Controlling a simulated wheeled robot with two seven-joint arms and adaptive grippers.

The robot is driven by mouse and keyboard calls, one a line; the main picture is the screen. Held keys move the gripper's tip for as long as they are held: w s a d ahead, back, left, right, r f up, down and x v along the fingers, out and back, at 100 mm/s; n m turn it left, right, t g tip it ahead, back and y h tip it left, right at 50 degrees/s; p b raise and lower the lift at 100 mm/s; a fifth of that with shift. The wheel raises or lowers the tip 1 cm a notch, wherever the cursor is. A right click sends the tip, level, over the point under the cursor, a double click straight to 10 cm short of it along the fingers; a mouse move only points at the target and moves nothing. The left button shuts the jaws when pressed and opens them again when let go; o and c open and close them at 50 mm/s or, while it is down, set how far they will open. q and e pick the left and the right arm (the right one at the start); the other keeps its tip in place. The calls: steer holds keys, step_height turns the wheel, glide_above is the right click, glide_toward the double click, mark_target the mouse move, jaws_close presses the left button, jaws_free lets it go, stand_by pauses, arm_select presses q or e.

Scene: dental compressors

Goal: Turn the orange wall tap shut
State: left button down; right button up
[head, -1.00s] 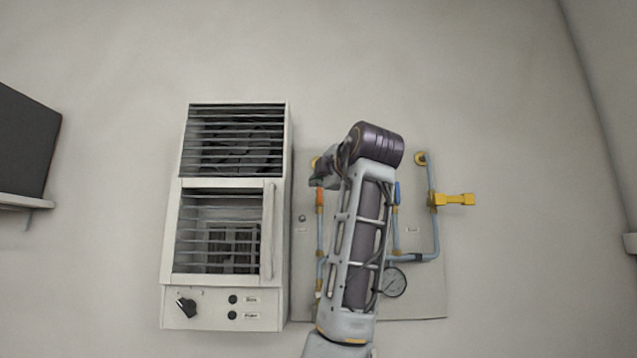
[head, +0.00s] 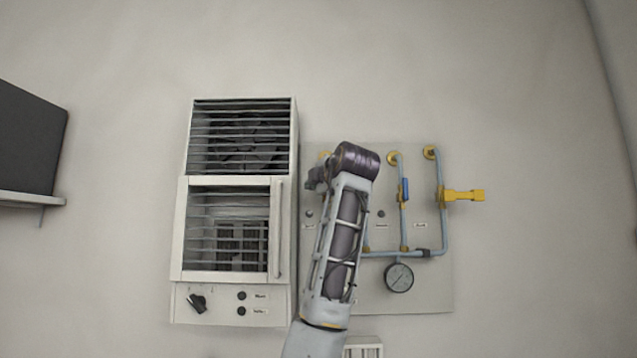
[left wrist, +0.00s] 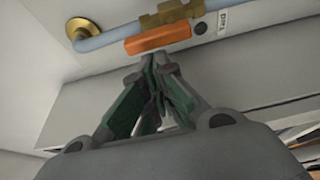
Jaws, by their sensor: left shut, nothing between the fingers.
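The orange wall tap's handle (left wrist: 158,38) shows in the left wrist view, lying about parallel to the blue-grey pipe (left wrist: 110,38) beside its brass body (left wrist: 165,14). In the head view my own arm hides it. My left gripper (left wrist: 152,62) is shut and empty, its green-padded fingers together just below the handle. I cannot tell whether the fingertips touch it. In the head view the left gripper (head: 317,178) is in front of the left part of the wall panel (head: 420,300), partly hidden by its wrist. My right gripper is not in view.
A white louvred cabinet (head: 180,235) stands close left of the panel. Right of my arm are a blue tap handle (head: 404,190), a yellow tap (head: 463,195) and a round gauge (head: 399,278). A dark box (head: 28,140) sits on a shelf at far left. The wall at right is bare.

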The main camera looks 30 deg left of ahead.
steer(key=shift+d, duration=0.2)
arm_select(q)
steer(key=shift+s, duration=0.1)
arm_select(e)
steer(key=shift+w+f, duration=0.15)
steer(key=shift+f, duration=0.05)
